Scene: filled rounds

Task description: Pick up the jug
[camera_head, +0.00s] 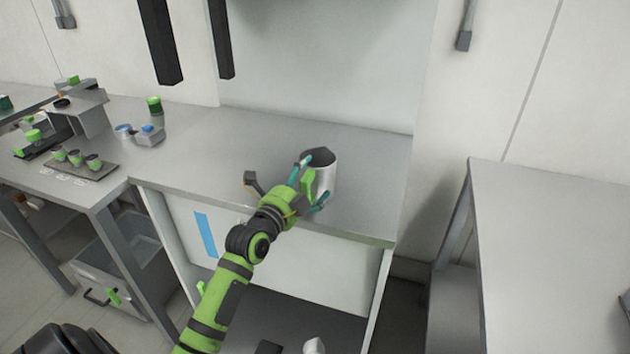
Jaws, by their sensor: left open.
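The jug (325,175) is a pale grey-white, upright cylinder with a dark inside. It stands near the front edge of the grey counter (225,150). My green left arm reaches up to it from below. My left gripper (311,184) is open, with one teal finger at the jug's left side and the other low at its front right. The jug shows between the fingers. I cannot tell whether they touch it. The gripper hides part of the jug's lower left side. My right gripper is not in view.
A separate grey table (550,240) stands at the right, across a gap. The counter behind the jug is clear.

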